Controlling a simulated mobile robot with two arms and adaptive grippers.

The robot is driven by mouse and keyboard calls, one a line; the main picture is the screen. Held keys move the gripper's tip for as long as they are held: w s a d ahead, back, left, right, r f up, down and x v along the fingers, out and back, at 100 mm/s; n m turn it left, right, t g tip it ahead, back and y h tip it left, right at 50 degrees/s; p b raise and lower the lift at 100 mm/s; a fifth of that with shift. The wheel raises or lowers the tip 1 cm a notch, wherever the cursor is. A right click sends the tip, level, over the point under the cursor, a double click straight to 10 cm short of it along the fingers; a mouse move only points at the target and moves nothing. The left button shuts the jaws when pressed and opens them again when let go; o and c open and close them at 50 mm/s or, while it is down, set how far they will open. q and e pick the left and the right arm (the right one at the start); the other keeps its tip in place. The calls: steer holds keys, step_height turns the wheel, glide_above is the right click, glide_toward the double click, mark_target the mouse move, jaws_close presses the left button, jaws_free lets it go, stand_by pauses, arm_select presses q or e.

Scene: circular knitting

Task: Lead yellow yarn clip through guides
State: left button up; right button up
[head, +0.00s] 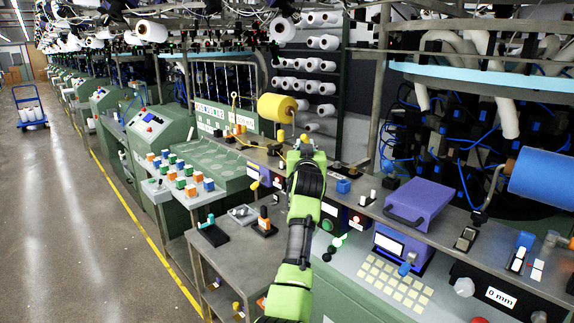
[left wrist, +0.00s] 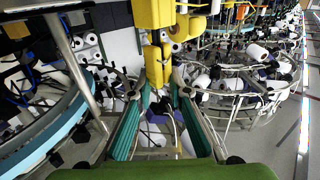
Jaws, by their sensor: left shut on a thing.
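My left gripper (head: 305,147) reaches up over the grey shelf of the machine in the head view. It is shut on a small yellow clip (head: 304,138), of which only a little shows above the fingers. In the left wrist view the clip (left wrist: 154,66) sits between the fingertips (left wrist: 158,88). A yellow yarn spool (head: 277,107) stands behind and just left of the gripper. My right gripper is not in view.
A purple box (head: 419,203) and a blue spool (head: 543,177) are to the right. A grey side table (head: 250,254) with small fixtures stands front left.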

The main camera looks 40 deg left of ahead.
arm_select(q)
steer(key=shift+f, duration=0.15)
steer(key=shift+f, duration=0.25)
stand_by(0.4)
steer(key=o, duration=1)
steer(key=v, duration=1.2)
